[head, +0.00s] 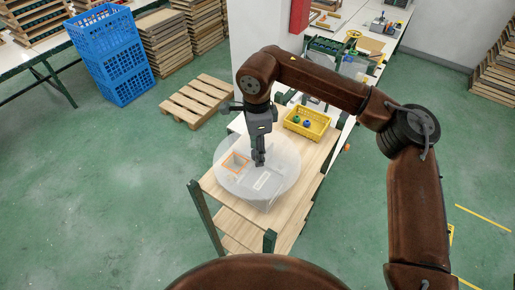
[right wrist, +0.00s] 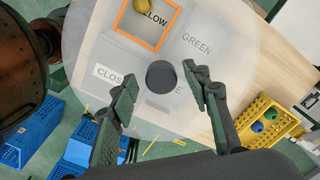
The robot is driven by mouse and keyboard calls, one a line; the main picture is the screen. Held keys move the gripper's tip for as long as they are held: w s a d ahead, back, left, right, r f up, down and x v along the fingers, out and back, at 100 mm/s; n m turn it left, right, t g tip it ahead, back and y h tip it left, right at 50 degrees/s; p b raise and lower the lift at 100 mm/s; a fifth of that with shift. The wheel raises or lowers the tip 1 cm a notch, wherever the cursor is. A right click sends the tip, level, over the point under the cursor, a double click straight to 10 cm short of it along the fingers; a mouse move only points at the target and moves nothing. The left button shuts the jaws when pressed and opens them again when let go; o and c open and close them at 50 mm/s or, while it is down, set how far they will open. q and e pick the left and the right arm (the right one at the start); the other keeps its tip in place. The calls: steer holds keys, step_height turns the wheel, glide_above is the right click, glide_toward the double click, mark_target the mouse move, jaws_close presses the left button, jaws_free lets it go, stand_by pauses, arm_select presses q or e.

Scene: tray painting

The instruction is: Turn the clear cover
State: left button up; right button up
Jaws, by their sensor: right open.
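The clear cover (head: 285,165) is a round see-through disc lying on a wooden table. In the right wrist view the cover (right wrist: 235,85) has a dark round knob (right wrist: 162,76) near its middle. An orange-framed window (right wrist: 125,37) sits on it, with letters "LOW" and part of a yellow object (right wrist: 143,5) inside. "GREEN" and "CLOS" also show; another word is partly hidden by the knob. My right gripper (head: 258,160) points down over the middle of the cover. In the wrist view its open fingers (right wrist: 160,88) stand either side of the knob, apparently not touching it. My left gripper is not in view.
A yellow crate (head: 317,130) with a green and a blue object stands behind the cover on the table (head: 275,230). Blue crates (head: 122,72) and a wooden pallet (head: 199,98) are on the floor at the back left.

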steer(key=shift+w, duration=0.1)
steer(key=shift+c, duration=0.3)
jaws_close()
